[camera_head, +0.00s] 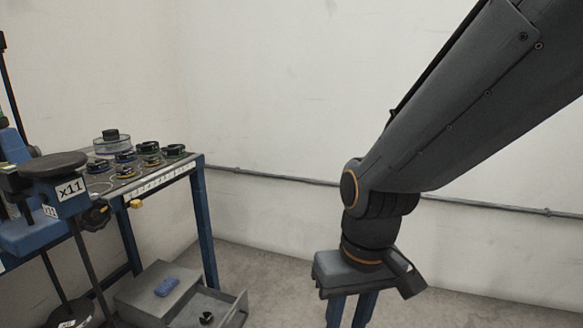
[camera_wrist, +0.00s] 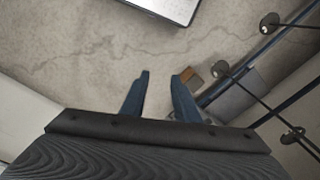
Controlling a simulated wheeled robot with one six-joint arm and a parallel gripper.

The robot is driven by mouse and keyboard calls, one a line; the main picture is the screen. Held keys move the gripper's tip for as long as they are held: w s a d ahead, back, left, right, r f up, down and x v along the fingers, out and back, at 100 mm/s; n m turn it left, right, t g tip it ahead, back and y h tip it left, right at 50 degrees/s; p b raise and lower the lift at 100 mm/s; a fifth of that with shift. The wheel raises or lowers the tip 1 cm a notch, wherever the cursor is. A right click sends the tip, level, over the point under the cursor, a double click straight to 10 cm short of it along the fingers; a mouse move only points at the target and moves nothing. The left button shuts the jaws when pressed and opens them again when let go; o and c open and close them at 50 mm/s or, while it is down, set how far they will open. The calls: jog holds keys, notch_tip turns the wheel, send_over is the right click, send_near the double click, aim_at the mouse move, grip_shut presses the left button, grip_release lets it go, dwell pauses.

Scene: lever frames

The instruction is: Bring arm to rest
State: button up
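My arm comes down from the upper right in the head view, with my gripper (camera_head: 350,312) at its lower end, pointing down. The two blue fingers run down to the bottom edge of the picture, where their tips are cut off. In the wrist view, my gripper (camera_wrist: 161,75) shows its two fingers apart with only bare floor between them. It holds nothing. In the head view it hangs to the right of the workbench (camera_head: 205,215), apart from it, in front of the white wall (camera_head: 290,90).
The workbench at left bears several dark round parts (camera_head: 148,147). A blue fixture labelled x11 (camera_head: 70,190) stands at far left. A rail (camera_head: 290,178) runs along the wall.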

jog(key=s+d+r+m+p, duration=0.2)
jog(key=d+r+p, duration=0.8)
jog(key=p, duration=0.5)
jog(key=shift+s+d+r+m+h, duration=0.2)
jog(key=shift+r+m+h, duration=0.15)
jog(key=shift+r, duration=0.7)
